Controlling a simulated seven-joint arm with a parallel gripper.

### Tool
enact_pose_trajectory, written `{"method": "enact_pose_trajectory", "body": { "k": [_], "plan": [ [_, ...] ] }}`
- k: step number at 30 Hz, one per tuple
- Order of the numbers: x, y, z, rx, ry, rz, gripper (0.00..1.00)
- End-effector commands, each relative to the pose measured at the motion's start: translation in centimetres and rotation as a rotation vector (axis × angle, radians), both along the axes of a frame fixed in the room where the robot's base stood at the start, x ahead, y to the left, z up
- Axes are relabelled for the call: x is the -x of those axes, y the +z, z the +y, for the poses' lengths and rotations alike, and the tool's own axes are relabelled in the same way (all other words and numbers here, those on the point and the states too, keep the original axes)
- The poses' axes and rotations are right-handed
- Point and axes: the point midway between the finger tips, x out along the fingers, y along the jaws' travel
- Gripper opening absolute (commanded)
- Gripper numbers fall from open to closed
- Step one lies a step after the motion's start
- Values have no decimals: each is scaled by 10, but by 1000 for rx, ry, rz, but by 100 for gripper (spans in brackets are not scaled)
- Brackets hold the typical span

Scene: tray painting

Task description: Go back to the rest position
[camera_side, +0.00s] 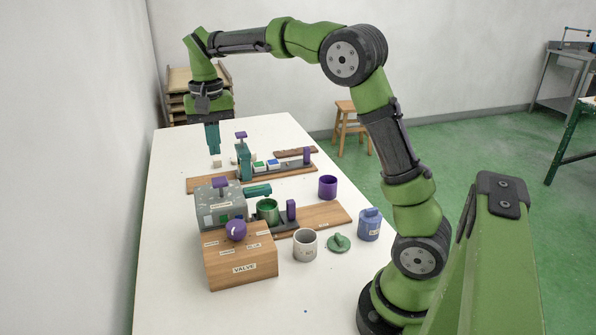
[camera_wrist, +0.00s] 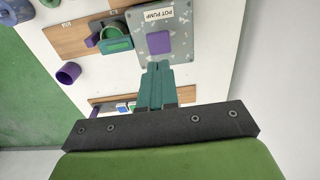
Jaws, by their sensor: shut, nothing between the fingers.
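My gripper (camera_side: 213,138) hangs from my green arm over the far left part of the white table (camera_side: 170,290). Its teal fingers are shut with nothing between them and point down, above the far wooden board. In the wrist view the gripper (camera_wrist: 157,68) points toward a grey speckled box labelled POT PUMP (camera_wrist: 165,30) with a purple square button. That box also shows in the side view (camera_side: 212,208), nearer the camera than my gripper. The fingers look apart from everything on the table.
A wooden VALVE box (camera_side: 240,265) with a purple knob (camera_side: 236,230) stands in front. A green pot (camera_side: 267,210), purple cup (camera_side: 328,187), grey cup (camera_side: 305,245), green lid (camera_side: 339,243) and blue jar (camera_side: 370,223) stand nearby. The near table is mostly clear.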

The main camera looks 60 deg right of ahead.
Motion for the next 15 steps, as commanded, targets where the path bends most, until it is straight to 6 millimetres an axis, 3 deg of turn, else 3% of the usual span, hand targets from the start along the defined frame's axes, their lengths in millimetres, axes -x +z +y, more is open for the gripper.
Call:
{"method": "enact_pose_trajectory", "body": {
  "k": [5, 8, 15],
  "plan": [
    [9, -19, 5, -9, 86, -33, 0],
    [32, -17, 16, -30, 155, -98, 0],
    [107, -6, 51, -63, 299, -313, 0]
  ]
}}
